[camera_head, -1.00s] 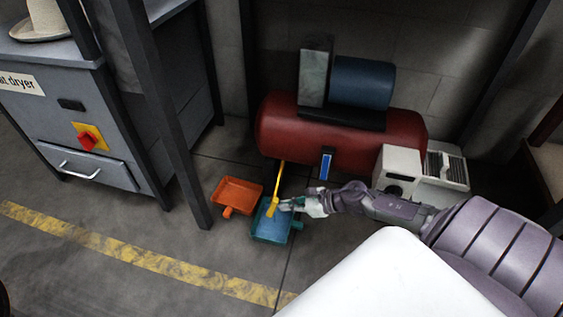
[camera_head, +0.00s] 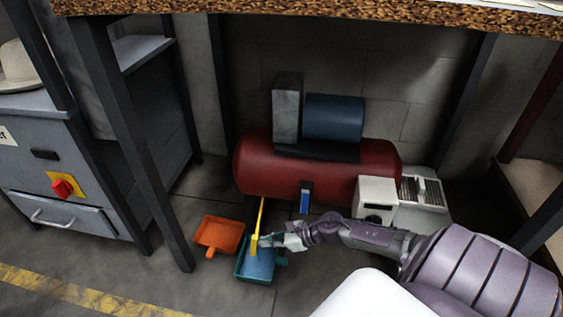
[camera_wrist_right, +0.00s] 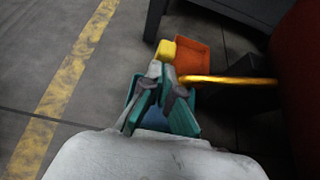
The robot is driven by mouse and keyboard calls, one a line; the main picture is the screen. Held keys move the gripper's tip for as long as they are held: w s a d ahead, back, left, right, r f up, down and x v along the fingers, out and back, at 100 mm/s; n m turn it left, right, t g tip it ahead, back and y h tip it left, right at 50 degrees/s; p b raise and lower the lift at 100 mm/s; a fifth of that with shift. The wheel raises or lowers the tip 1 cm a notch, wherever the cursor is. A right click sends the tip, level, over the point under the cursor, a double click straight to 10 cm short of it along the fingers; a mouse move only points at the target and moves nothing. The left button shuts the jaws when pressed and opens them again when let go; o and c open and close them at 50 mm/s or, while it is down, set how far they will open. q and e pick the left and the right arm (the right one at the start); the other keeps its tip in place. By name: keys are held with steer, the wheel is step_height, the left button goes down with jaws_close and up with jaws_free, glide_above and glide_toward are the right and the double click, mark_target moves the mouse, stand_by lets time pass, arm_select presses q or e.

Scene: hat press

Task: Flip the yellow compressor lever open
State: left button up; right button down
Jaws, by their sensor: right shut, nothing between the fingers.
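The yellow compressor lever (camera_head: 261,218) hangs down and forward from the left end of the red compressor tank (camera_head: 320,166), its wider yellow end lowest. My right gripper (camera_head: 266,241) is shut and empty, with its tips right at the lever's lower end. In the right wrist view the shut fingers (camera_wrist_right: 163,82) point at the lever's yellow end block (camera_wrist_right: 166,50), and the lever's bar (camera_wrist_right: 228,80) runs off to the right beside the fingertips. I cannot tell whether they touch. My left gripper is not in view.
An orange dustpan (camera_head: 218,235) and a blue-green one (camera_head: 256,266) lie on the floor under the lever. A grey cabinet (camera_head: 85,180) and a dark post (camera_head: 140,150) stand left. A tabletop edge (camera_head: 300,10) crosses above.

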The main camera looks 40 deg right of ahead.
steer(key=shift+w+a+r, duration=0.25)
steer(key=shift+w+r, duration=0.2)
steer(key=shift+r, duration=0.15)
step_height(320, 180, up, 9)
steer(key=shift+s+d, duration=0.25)
steer(key=shift+s, duration=0.15)
steer(key=shift+f, duration=0.1)
